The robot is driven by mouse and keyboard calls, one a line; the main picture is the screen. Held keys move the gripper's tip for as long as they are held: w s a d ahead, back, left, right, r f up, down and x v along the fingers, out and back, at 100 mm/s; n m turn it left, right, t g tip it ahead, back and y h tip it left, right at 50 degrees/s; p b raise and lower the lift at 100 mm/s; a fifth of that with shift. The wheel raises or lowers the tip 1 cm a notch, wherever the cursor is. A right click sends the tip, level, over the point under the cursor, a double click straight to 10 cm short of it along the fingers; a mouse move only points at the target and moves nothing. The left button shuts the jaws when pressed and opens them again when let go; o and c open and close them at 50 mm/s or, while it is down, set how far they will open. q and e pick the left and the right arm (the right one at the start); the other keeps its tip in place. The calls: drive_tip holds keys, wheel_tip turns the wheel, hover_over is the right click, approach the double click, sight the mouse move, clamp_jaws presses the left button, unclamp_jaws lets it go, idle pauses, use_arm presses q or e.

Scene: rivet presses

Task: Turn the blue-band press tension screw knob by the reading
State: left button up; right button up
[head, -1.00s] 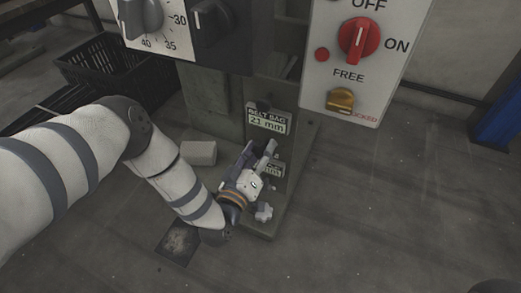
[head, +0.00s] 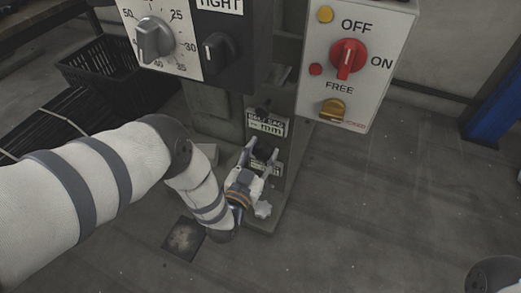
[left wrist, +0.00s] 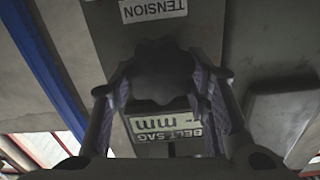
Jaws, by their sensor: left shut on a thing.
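The tension screw knob (left wrist: 160,70) is dark and lobed, and shows between my left gripper's fingers in the left wrist view. My left gripper (head: 262,150) is shut on it at the front of the press (head: 283,90), low on the column. The belt sag plate (head: 266,124) is just above the gripper in the head view; it also shows upside down in the left wrist view (left wrist: 165,126). Its "mm" is legible, but I cannot make out a number. A "TENSION" label (left wrist: 152,9) shows upside down. No blue band is visible. My right gripper is out of view.
A black crate (head: 98,62) stands at the back left. A blue post (head: 495,115) is at the right. The right floor is clear.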

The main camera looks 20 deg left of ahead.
use_arm(q)
drive_tip(key=m, duration=0.2)
drive_tip(key=m+p, duration=0.1)
drive_tip(key=m, duration=0.2)
drive_tip(key=shift+d+m, duration=0.2)
drive_tip(key=shift+m, duration=0.1)
drive_tip(key=m, duration=0.4)
drive_tip(key=shift+f+m, duration=0.2)
drive_tip(key=shift+m, duration=0.5)
drive_tip(key=o, duration=1.2)
drive_tip(key=shift+s, duration=0.15)
drive_tip(key=s, duration=1.1)
drive_tip(key=shift+s+a, duration=0.15)
drive_tip(key=shift+s, duration=0.25)
